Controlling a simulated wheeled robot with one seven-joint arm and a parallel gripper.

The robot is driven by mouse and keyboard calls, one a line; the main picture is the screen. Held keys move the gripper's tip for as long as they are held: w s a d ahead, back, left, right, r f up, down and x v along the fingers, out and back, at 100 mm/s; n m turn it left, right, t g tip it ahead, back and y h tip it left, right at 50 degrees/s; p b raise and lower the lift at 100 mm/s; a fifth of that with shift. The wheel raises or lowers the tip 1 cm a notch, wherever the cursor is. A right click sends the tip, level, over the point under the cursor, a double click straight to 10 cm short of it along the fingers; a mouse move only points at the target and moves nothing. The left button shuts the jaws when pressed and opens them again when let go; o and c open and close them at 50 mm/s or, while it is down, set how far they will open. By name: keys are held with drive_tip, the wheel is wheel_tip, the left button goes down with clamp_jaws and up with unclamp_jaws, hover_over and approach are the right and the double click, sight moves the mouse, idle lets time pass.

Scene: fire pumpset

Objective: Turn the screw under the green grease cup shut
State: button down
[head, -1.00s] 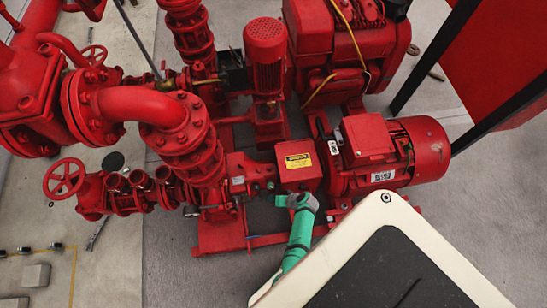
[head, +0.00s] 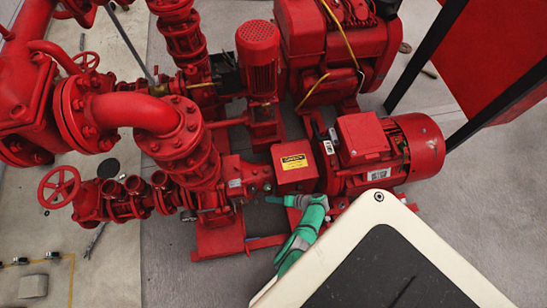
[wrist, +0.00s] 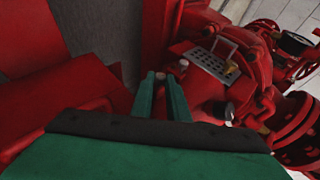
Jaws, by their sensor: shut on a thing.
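My gripper (head: 273,199) is green and reaches in from the right, low beside the red pump shaft housing, just below the red box with a yellow label (head: 294,164). In the wrist view its two green fingers (wrist: 161,92) point away from me and are close together. They are shut on a small brownish-red piece, the screw (wrist: 160,76), of which only the end shows between the tips. The green grease cup cannot be made out clearly in either view; the fingers and red parts may hide it.
The red motor (head: 385,155) stands right of my gripper. Red pipes and flanges, with a handwheel (head: 59,184), stand on the left. In the wrist view a grey perforated plate (wrist: 205,62) and a brass fitting (wrist: 232,71) lie right of the fingers.

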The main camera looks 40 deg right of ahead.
drive_tip(key=shift+a, duration=0.15)
drive_tip(key=c, duration=1.7)
unclamp_jaws()
drive_tip(key=shift+s, duration=0.15)
drive_tip(key=v, duration=1)
drive_tip(key=shift+s+d+r, duration=0.2)
drive_tip(key=shift+r, duration=0.05)
